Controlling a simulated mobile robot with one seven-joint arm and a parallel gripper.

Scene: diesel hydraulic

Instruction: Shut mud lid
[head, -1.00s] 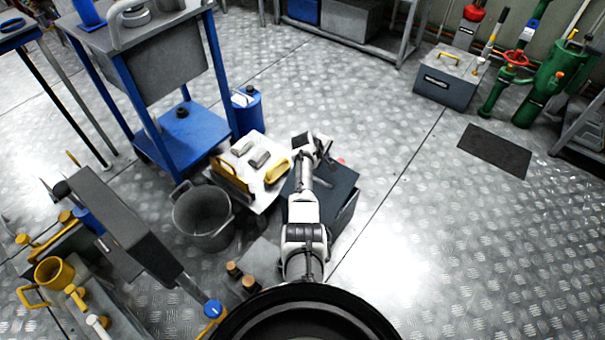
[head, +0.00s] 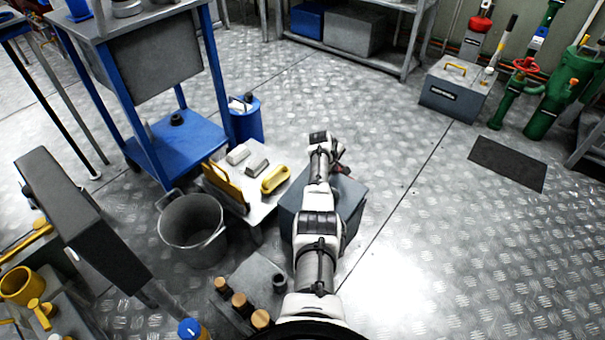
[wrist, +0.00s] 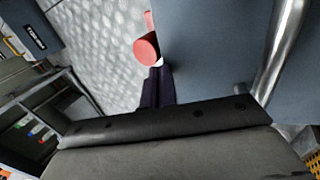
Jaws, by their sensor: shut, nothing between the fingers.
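A blue-grey box (head: 345,205) stands on the floor beneath my arm in the head view; I take it as the mud box. My arm hides part of its top, so I cannot tell how its lid stands. In the wrist view a flat blue-grey panel (wrist: 215,50) fills the upper right, with a round red knob (wrist: 147,50) at its left edge. My gripper (wrist: 157,88) shows as dark fingers just below the knob, shut and empty. I cannot tell whether they touch the panel.
A low white table (head: 234,205) with yellow and grey tools stands left of the box, near a grey bucket (head: 192,232) and a blue cart (head: 185,150). A dark mat (head: 507,163) lies at right. The floor right of the box is clear.

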